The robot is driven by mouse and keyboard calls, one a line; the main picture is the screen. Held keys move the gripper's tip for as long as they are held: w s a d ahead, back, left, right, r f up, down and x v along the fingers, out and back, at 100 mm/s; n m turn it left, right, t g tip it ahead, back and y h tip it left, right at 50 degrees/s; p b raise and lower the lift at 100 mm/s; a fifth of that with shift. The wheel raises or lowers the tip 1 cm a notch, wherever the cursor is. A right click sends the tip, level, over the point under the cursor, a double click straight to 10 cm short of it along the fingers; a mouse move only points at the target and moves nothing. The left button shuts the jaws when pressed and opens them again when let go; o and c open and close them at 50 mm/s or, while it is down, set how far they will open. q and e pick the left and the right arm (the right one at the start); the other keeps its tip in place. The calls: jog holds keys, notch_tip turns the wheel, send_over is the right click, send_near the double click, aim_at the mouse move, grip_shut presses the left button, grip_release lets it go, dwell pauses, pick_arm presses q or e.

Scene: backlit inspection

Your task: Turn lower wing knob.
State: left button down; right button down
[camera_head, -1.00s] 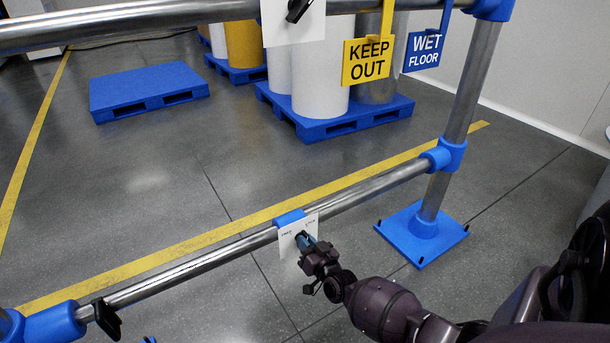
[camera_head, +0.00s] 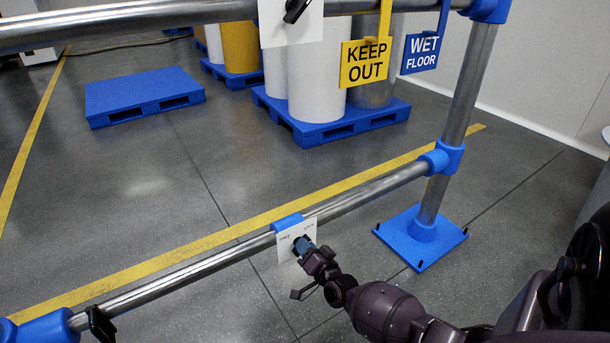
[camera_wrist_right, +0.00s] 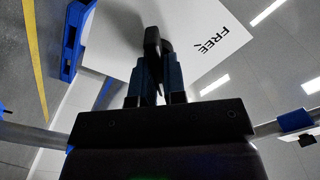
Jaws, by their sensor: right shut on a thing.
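The lower wing knob (camera_wrist_right: 152,42) is black and sits on a white plate (camera_head: 284,255) that hangs by a blue clip from the lower rail (camera_head: 222,258). My right gripper (camera_head: 303,247) comes in from the lower right and is shut on the knob. In the right wrist view, the blue fingers of my right gripper (camera_wrist_right: 156,82) lie on either side of the knob's wing. The plate (camera_wrist_right: 215,30) there carries the word "FREE". The rest of its lettering is hidden or too small to read. My left gripper is not in view.
A second white plate with a black knob (camera_head: 296,10) hangs from the upper rail (camera_head: 130,22). A black clamp (camera_head: 100,325) is on the lower rail at left. A blue-footed post (camera_head: 455,120) stands right. Signs and blue pallets (camera_head: 140,95) are beyond the rail.

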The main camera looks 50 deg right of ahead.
jog(key=shift+f, duration=0.1)
jog(key=c, duration=1.2)
grip_release()
jog(key=shift+s, duration=0.1)
pick_arm(q)
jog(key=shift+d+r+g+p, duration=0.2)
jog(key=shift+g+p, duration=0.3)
jog(key=shift+p, duration=0.8)
pick_arm(e)
jog(key=shift+v, duration=5.35)
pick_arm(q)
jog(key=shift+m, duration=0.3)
pick_arm(e)
jog(key=shift+a, duration=0.15)
